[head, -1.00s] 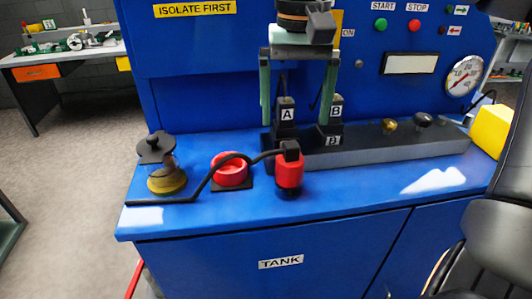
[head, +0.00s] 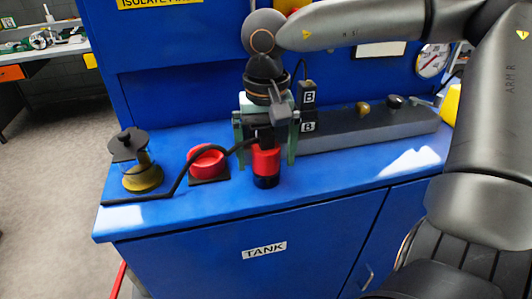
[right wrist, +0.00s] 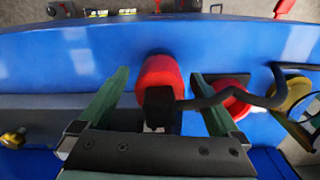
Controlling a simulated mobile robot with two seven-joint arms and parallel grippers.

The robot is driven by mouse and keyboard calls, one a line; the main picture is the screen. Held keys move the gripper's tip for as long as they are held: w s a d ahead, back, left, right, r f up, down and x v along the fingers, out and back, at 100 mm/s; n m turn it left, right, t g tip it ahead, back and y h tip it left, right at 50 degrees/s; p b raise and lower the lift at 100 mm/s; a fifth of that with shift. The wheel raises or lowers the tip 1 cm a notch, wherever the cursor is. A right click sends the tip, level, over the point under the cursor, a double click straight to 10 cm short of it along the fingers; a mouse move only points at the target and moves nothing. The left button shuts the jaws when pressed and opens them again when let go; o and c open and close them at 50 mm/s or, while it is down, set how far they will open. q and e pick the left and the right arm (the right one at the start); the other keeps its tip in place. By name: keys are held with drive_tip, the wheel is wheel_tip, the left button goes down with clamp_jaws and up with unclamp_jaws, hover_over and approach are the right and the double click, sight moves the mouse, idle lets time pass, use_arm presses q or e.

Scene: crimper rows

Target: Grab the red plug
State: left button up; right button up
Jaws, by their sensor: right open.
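The red plug (head: 266,160) stands upright on the blue bench, with a black top and a black lower end. A black cable runs from its top to the left. My right gripper (head: 265,157) is open, with its two green fingers on either side of the plug. In the right wrist view, the red plug (right wrist: 160,76) lies between the open fingers of my right gripper (right wrist: 158,74), with a visible gap on each side. My left gripper is not in view.
A red round cup on a black base (head: 208,161) sits just left of the plug. A glass jar with a black lid (head: 140,165) stands farther left. A grey block (head: 350,132) with knobs and a connector marked B (head: 308,98) lies behind to the right. The front bench strip is clear.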

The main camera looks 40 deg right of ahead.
drive_tip(key=shift+f, duration=0.15)
clamp_jaws()
idle(0.8)
